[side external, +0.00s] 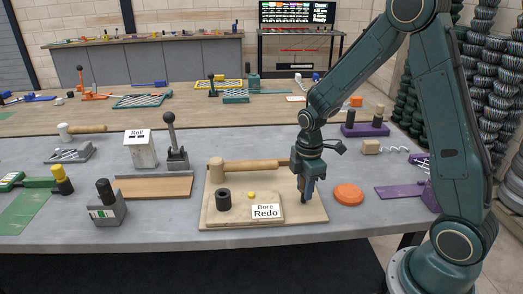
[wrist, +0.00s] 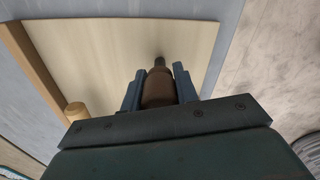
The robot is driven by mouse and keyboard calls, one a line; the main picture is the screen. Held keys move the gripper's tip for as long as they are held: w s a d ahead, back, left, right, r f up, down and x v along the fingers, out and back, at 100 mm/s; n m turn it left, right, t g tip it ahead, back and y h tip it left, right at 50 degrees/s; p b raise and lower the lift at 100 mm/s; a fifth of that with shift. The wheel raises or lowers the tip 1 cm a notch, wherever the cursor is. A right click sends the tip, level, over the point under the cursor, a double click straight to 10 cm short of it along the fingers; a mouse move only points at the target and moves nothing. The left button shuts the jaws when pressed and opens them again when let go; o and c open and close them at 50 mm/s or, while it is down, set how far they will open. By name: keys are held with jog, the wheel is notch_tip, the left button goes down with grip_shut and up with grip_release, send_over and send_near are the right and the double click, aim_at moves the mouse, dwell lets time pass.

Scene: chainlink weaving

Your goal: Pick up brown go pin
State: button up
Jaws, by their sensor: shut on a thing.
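The brown go pin (wrist: 159,88) shows in the wrist view between the two blue-grey fingers of my gripper (wrist: 160,78). It has a wide brown body and a narrower dark tip pointing away from the camera. My gripper is shut on it. In the side view my gripper (side external: 306,188) points down over the right part of the pale wooden board (side external: 225,215). There the fingers mostly hide the pin, and I cannot tell whether it touches the board.
A purple plate (side external: 399,191) lies farther right.

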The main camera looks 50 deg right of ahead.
notch_tip(320, 180, up, 20)
dwell(0.6)
jog(key=shift+f, duration=0.15)
dwell(0.4)
jog(key=w+a+f+n, duration=0.3)
jog(key=w+a, duration=0.4)
jog(key=a, duration=0.1)
jog(key=w+a+f+n, duration=0.2)
jog(key=w+a+f, duration=0.1)
jog(key=w+a, duration=0.4)
jog(key=shift+w+a+f+n, duration=0.2)
jog(key=shift+w+a+n, duration=0.2)
jog(key=shift+a, duration=0.4)
jog(key=shift+s+f, duration=0.1)
jog(key=shift+f, duration=0.05)
jog(key=shift+f, duration=2.65)
jog(key=shift+f, duration=2.15)
jog(key=shift+r, duration=0.3)
jog(key=shift+r, duration=0.7)
